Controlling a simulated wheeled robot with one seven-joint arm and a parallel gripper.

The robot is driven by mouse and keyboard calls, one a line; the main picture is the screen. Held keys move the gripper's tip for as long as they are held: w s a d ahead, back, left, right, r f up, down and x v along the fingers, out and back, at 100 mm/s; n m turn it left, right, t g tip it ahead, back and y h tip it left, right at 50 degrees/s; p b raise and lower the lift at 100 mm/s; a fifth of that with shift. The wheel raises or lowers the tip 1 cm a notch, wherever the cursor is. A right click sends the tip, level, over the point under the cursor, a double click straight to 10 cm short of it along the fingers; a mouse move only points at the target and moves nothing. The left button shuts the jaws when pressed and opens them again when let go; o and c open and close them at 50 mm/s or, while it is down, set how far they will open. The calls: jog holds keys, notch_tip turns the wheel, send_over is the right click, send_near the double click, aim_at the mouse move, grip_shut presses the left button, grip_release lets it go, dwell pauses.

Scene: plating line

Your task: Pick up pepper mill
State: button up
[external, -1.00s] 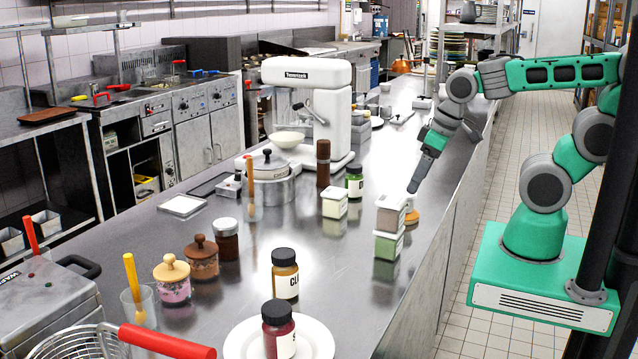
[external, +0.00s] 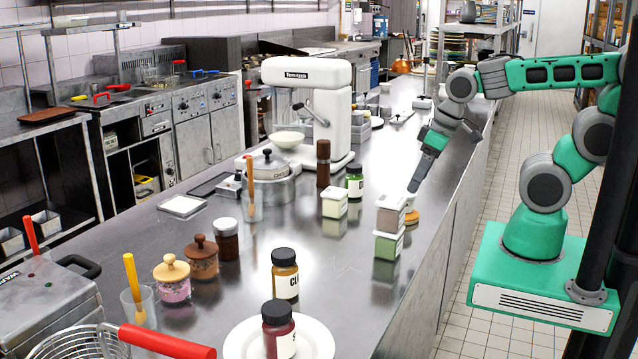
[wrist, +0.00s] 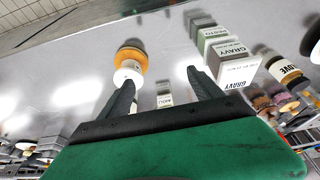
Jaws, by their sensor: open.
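The pepper mill is most likely the tall dark-brown cylinder (external: 323,163) standing upright on the steel counter, in front of the white mixer in the external view. I cannot make it out in the wrist view. My gripper (external: 413,188) hangs above the counter to the right of it, well apart from it and pointing down. In the wrist view my gripper (wrist: 158,80) has its two fingers spread, with nothing held between them. A small pale tub (wrist: 163,100) shows beyond the gap between the fingers.
Stacked tubs (external: 390,220) stand close below my gripper, with an orange-topped item (wrist: 130,60) near them. The mixer (external: 308,95) rises behind.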

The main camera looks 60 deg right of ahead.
jog(key=shift+c, duration=0.6)
jog(key=w+d+r+m+h, duration=0.1)
jog(key=w+d+r+m, duration=0.15)
jog(key=w, duration=0.55)
jog(key=w+d+r+m+h, duration=0.1)
jog(key=w+d+r+m, duration=0.2)
jog(key=w, duration=0.5)
jog(key=m+g+h, duration=0.1)
jog(key=m, duration=0.4)
send_over(323, 158)
jog(key=s, duration=0.1)
jog(key=shift+n, duration=0.25)
jog(key=f, duration=0.3)
jog(key=a+f, duration=0.1)
jog(key=f, duration=0.1)
jog(key=shift+s+f+b, duration=0.1)
jog(key=shift+f+b, duration=0.25)
jog(key=shift+b, duration=0.05)
jog(key=shift+d+f+h, duration=0.2)
jog(key=shift+d+h, duration=0.05)
jog(key=shift+h, duration=0.05)
jog(key=p+x, duration=0.2)
jog(key=x, duration=0.5)
jog(key=shift+d+f, duration=0.2)
jog(key=shift+d, duration=0.1)
jog(key=shift+r, duration=0.1)
grip_shut()
